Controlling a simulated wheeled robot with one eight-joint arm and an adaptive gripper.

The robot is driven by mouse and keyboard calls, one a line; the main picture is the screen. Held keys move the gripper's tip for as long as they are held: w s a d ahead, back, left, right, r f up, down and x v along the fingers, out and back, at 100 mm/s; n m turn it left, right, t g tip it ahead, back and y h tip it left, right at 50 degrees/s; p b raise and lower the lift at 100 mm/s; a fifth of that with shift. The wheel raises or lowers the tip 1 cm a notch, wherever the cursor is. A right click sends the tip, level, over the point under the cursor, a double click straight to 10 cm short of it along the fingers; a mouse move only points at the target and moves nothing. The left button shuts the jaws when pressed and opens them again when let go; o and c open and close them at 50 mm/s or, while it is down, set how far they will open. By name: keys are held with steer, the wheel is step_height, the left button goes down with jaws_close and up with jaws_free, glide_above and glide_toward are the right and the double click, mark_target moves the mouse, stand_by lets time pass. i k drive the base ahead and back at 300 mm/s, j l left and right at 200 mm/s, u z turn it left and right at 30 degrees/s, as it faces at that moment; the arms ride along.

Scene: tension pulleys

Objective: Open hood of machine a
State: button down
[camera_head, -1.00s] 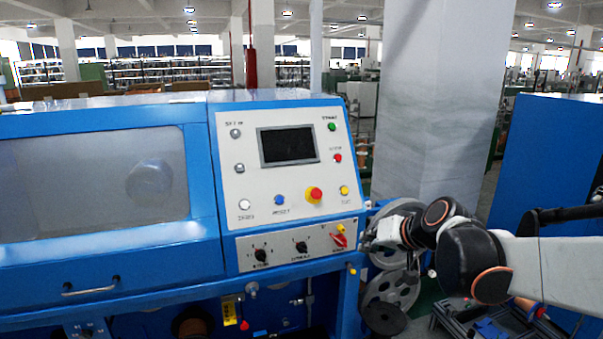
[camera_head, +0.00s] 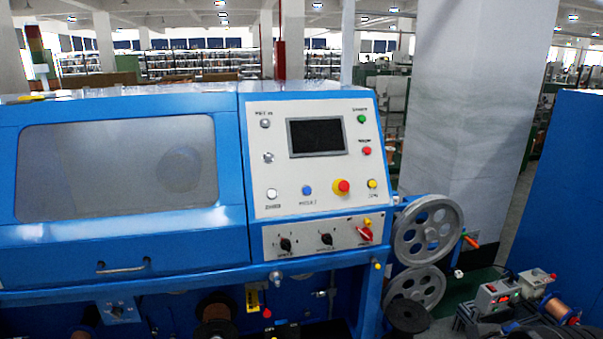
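The blue machine (camera_head: 120,110) fills the left and middle of the head view. Its hood (camera_head: 38,250) has a large cloudy window (camera_head: 110,170) and appears closed. A metal handle (camera_head: 122,269) sits low on the hood's front. To the right of the hood is a light grey control panel (camera_head: 270,178) with a dark screen (camera_head: 317,136), coloured buttons, a red knob (camera_head: 341,187) and several switches below. No label shows which machine is "a". My gripper is not in view.
Two grey pulleys (camera_head: 428,229) stand at the machine's right side. A small box with a red display (camera_head: 497,298) and copper spools (camera_head: 557,308) are at the lower right. A pale pillar (camera_head: 470,100) and another blue cabinet (camera_head: 565,190) stand behind and to the right.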

mark_target(217, 235)
steer(key=u, duration=1.7)
steer(key=i+l+z, duration=0.2)
steer(key=i+z, duration=0.2)
steer(key=i, duration=0.05)
